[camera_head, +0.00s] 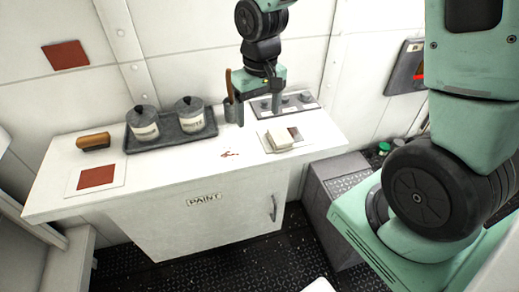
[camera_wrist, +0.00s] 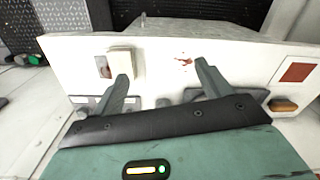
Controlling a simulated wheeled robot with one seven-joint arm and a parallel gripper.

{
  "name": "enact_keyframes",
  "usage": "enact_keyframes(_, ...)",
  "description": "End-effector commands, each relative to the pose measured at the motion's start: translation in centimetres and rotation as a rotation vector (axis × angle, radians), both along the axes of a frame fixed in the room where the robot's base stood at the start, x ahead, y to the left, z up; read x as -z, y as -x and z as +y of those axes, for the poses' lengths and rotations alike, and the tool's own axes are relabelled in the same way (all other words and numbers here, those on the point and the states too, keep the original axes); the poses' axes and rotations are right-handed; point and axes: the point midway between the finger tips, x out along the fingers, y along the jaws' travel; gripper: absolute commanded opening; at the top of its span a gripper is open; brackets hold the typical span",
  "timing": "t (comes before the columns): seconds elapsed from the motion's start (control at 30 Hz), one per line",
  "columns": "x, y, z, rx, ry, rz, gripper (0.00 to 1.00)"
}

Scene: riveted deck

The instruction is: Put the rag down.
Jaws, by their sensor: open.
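The rag looks like a folded cream pad (camera_head: 280,140). It lies on the white counter, overlapping a pale card with a reddish-brown patch (camera_head: 294,133). In the wrist view the rag (camera_wrist: 120,60) shows left of centre, just beyond the left finger's tip. My gripper (camera_head: 258,112) is open and empty above the back of the counter, behind and left of the rag in the head view. In the wrist view its two fingers (camera_wrist: 163,72) are spread wide with only countertop between them. The gripper and the rag appear apart.
Red smears (camera_head: 230,154) mark the counter (camera_head: 180,172) left of the rag. A dark tray (camera_head: 168,142) holds two lidded pots. A brush (camera_head: 93,142) and a red-squared card (camera_head: 96,177) lie at left. A control panel (camera_head: 299,100) sits behind. The counter's front middle is clear.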

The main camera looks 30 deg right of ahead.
Motion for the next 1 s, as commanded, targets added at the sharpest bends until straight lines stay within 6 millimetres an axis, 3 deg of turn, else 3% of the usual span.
enact_keyframes(0.03, -1.6, 2.4, 3.7, -0.113, -0.005, -0.010, 0.77)
enact_keyframes(0.1, -3.1, 6.0, 7.5, -0.253, -0.013, -0.014, 0.77)
enact_keyframes(0.2, -4.6, 11.3, 11.2, -0.431, -0.020, -0.018, 0.77)
enact_keyframes(0.3, -5.4, 15.6, 13.0, -0.567, -0.022, -0.020, 0.77)
enact_keyframes(0.4, -5.8, 18.4, 13.8, -0.653, -0.022, -0.020, 0.77)
enact_keyframes(0.53, -5.9, 19.7, 14.0, -0.695, -0.022, -0.020, 0.77)
enact_keyframes(0.77, -5.9, 19.7, 14.0, -0.693, -0.022, -0.019, 0.77)
enact_keyframes(1.0, -3.4, 19.6, 14.0, -0.692, -0.022, -0.019, 0.77)
